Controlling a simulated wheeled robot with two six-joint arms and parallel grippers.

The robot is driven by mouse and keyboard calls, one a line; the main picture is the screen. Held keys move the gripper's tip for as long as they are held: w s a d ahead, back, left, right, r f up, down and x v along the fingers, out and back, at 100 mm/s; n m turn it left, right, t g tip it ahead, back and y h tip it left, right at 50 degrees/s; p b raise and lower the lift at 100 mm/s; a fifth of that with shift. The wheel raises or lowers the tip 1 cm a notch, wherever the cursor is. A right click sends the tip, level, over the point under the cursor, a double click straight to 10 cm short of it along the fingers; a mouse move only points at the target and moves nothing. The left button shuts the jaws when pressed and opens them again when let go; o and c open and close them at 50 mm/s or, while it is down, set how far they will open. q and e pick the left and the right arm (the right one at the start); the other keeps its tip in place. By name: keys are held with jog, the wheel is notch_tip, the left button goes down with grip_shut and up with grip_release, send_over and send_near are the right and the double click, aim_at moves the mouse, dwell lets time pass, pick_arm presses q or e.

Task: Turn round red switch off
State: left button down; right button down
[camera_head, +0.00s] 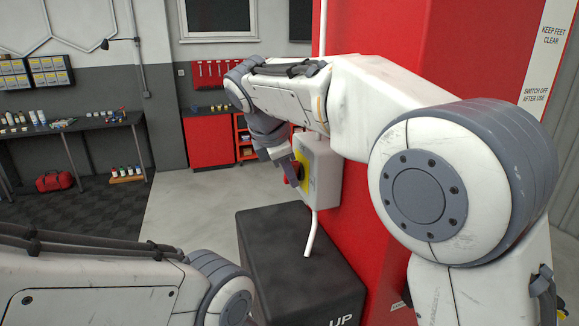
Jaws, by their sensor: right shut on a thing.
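The round red switch (292,174) sits on a yellow plate on the front of a light grey switch box (325,172). The box is on the side of a tall red column. My right gripper (287,168) reaches down to the switch from above and is shut on it. The fingers and wrist hide part of the switch, and its turned position cannot be made out. My left arm lies across the bottom left, and its gripper is out of view.
A black box (295,262) marked "UP" stands below the switch box, and a white conduit (312,236) runs down in front of it. The red column (385,35) fills the middle right. A dark workbench (70,124) and red cabinet (209,140) stand farther back. Open floor lies between.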

jog(key=shift+n+g+h, duration=0.4)
jog(key=shift+g+h, duration=0.2)
jog(key=shift+g, duration=1.3)
jog(key=shift+d, duration=0.1)
jog(key=c, duration=0.8)
grip_release()
jog(key=shift+r, duration=0.1)
